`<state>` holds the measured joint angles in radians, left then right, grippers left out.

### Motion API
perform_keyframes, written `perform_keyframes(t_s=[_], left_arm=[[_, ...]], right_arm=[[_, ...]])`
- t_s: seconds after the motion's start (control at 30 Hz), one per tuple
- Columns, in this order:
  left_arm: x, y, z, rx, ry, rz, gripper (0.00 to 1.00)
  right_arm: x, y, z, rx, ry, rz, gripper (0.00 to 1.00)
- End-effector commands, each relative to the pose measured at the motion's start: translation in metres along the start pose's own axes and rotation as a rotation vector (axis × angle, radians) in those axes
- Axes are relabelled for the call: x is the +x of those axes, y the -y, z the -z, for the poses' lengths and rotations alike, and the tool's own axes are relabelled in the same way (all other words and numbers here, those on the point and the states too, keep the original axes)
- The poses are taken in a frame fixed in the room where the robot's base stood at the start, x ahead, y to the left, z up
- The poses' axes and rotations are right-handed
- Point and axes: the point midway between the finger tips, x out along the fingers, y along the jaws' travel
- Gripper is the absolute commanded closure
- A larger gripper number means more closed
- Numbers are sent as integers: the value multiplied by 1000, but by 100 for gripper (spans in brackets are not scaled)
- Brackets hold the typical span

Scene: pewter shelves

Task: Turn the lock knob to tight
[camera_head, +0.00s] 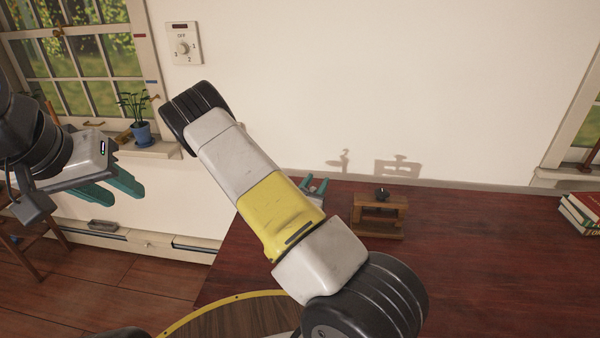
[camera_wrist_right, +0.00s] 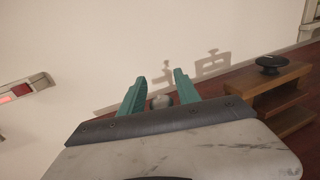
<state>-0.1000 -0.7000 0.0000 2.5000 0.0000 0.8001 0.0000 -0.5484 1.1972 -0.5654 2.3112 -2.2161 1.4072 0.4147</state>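A small wooden stand (camera_head: 379,215) with a black knob (camera_head: 382,194) on top stands on the dark red table, right of my right arm. In the right wrist view the wooden stand (camera_wrist_right: 285,105) and its black knob (camera_wrist_right: 270,64) are at the right, outside the fingers. My right gripper (camera_head: 315,186) is open, left of the stand; its teal fingers (camera_wrist_right: 160,76) are apart. A small grey rounded thing (camera_wrist_right: 162,101) shows between them; I cannot tell whether it is touched. My left gripper (camera_head: 127,198) is open and empty at the left, away from the table.
A wall panel (camera_head: 184,44) with a numbered dial is above my right arm. A potted plant (camera_head: 139,120) stands on the windowsill at left. Books (camera_head: 582,212) lie at the table's right end. The table (camera_head: 480,265) is clear between the stand and the books.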

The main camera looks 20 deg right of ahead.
Motion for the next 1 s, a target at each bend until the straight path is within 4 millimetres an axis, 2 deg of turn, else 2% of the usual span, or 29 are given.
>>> perform_keyframes(t_s=[0.03,0.17,0.2,0.57,0.77,1.0], left_arm=[[0,0,0,0,0,0,64],[0,0,0,0,0,0,64],[0,0,0,0,0,0,64],[0,0,0,0,0,0,64],[0,0,0,0,0,0,64],[0,0,0,0,0,0,64]], right_arm=[[0,0,0,0,0,0,73],[0,0,0,0,0,0,99],[0,0,0,0,0,0,100],[0,0,0,3,1,41,100],[0,3,0,5,0,153,100],[-2,9,0,7,0,365,100]])
